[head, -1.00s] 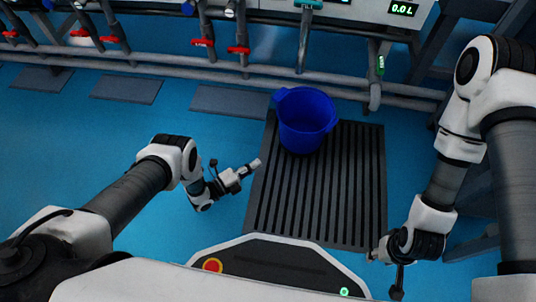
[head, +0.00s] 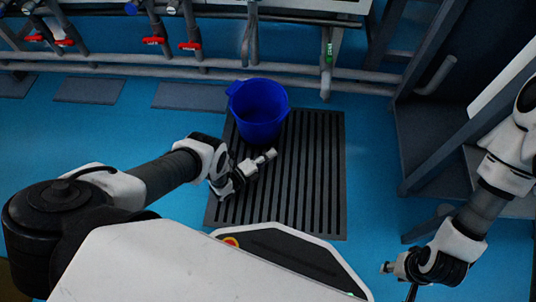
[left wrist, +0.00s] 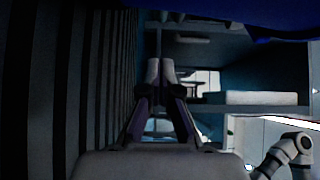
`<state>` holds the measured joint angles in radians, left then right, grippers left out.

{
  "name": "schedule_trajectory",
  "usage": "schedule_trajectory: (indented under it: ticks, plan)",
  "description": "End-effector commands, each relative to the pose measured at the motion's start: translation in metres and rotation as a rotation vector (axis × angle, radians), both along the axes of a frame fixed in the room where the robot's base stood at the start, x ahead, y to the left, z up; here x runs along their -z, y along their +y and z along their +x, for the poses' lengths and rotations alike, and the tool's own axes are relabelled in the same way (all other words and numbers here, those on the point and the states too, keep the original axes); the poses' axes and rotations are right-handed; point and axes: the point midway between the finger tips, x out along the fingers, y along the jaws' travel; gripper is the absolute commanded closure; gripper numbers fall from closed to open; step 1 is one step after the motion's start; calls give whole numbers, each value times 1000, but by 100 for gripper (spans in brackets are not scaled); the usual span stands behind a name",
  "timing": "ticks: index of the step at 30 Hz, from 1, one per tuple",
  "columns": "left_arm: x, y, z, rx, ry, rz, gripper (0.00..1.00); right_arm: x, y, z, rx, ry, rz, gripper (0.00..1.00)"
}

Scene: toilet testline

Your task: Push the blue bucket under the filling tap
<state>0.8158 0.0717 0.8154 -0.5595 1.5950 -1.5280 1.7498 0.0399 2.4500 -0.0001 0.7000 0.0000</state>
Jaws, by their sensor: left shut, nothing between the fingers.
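The blue bucket (head: 259,112) stands upright at the far left part of the dark slatted grate (head: 325,200). A grey vertical pipe (head: 252,35), which looks like the filling tap, comes down just behind the bucket; its upper end is out of view. My left gripper (head: 270,155) is shut and empty, low over the grate on the near side of the bucket, with a small gap. In the left wrist view its fingertips (left wrist: 161,70) are together, and a strip of the bucket (left wrist: 285,22) shows at the top right. My right gripper (head: 386,267) is off the grate at the right; its fingers are too small to read.
Pipes with red valve handles (head: 190,46) run along the back. Several dark floor plates lie at the left, one near the bucket (head: 190,96). A grey frame (head: 445,100) stands at the right. The grate right of the bucket is clear.

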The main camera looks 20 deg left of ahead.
Motion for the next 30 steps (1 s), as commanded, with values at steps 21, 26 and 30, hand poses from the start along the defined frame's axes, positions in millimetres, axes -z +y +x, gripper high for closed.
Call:
schedule_trajectory:
  ticks: [21,26,30]
  plan:
    - [0,11,60,0,-1,0,100,37,-1,2,6,-5,-1,60]
    - [0,11,59,0,-1,0,100,37,-1,2,6,-5,-1,60]
    - [1,20,61,-2,-1,0,100,40,-1,2,7,-5,-1,60]
